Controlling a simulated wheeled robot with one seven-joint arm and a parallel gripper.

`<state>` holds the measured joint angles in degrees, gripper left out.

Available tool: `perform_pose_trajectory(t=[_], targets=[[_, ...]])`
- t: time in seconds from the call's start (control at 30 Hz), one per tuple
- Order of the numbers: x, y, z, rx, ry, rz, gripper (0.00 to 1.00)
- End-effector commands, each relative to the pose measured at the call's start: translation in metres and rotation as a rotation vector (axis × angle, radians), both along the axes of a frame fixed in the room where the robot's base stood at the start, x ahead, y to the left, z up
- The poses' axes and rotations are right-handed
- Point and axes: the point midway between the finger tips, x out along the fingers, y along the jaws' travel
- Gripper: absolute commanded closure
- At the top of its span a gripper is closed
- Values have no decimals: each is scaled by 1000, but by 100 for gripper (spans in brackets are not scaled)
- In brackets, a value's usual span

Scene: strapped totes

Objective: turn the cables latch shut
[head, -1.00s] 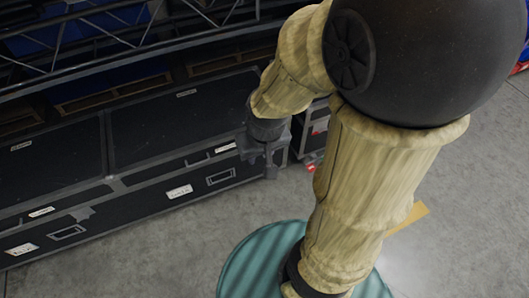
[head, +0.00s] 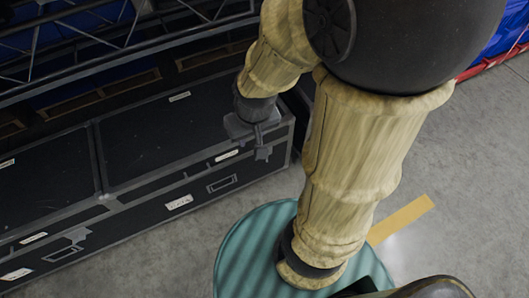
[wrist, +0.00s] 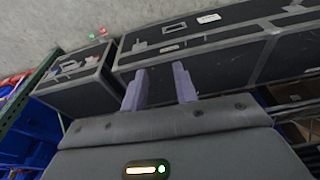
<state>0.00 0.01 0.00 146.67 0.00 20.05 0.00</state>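My gripper (head: 262,148) is above the right end of a long black flight case, with its fingers pointing down. In the wrist view its two fingers (wrist: 157,72) stand apart with nothing between them, so it is open. The long case (head: 150,140) has pale labels (head: 179,202) on its front, too small to read. A grey latch-like piece (head: 75,238) sits on the front at the left. I cannot tell which latch is the cables one. The case also shows in the wrist view (wrist: 220,52), beyond the fingers. I see no contact between fingers and latch.
A smaller black case (wrist: 78,88) stands beside the long one, with small red and green items (wrist: 103,32) near it. Metal truss (head: 120,22) crosses above the cases. A blue and red object (head: 500,40) is at the upper right.

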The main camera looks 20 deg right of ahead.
Motion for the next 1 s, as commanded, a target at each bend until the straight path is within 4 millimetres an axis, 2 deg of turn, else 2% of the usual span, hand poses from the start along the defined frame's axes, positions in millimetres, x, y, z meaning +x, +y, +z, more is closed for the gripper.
perform_pose_trajectory(t=[0.3,0.37,0.47,0.57,1.0], targets=[[0,0,-1,0,0,0,71],[1,-2,-6,-3,-1,2,71],[6,-7,-24,-13,-6,13,71],[15,-16,-55,-31,-17,39,71],[60,-71,-241,-67,-125,223,71]])
